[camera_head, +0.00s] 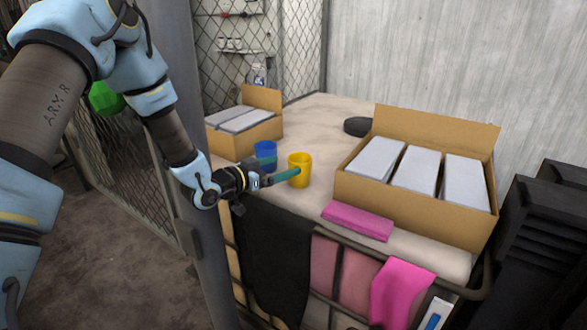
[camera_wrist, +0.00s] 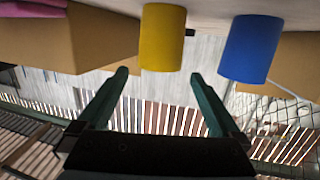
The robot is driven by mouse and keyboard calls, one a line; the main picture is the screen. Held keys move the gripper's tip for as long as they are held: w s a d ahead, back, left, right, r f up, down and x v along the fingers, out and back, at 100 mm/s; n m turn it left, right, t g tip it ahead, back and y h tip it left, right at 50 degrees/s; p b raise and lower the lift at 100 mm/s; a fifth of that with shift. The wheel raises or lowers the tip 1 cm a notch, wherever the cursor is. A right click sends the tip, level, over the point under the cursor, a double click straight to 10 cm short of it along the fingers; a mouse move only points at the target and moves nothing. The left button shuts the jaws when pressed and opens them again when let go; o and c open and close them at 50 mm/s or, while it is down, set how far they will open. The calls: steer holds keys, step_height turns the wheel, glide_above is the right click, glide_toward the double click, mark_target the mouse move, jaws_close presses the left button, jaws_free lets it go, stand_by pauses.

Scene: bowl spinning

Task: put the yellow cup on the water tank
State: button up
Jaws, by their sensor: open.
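The yellow cup (camera_head: 304,167) stands upright on a broad beige-topped surface (camera_head: 309,123) with a metal frame at its front, apparently the water tank. My gripper (camera_head: 293,174) is open and reaches in from the left, its teal fingers at the cup's left side. In the wrist view, which is upside down, the yellow cup (camera_wrist: 162,38) lies straight ahead, lined up with the gap between the open fingertips (camera_wrist: 160,75). Nothing is held. I cannot tell whether a finger touches the cup.
A blue cup (camera_head: 265,155) stands close left of the yellow cup. Open cardboard boxes with grey blocks stand at right (camera_head: 398,200) and back left (camera_head: 228,140). Some top behind the cup is clear.

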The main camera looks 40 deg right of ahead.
steer(key=shift+s+a+r+b, duration=0.1)
steer(key=shift+a+r+b, duration=0.15)
steer(key=shift+a, duration=0.9)
steer(key=shift+a+r+b, duration=0.1)
steer(key=shift+a+b, duration=0.1)
steer(key=shift+a, duration=0.9)
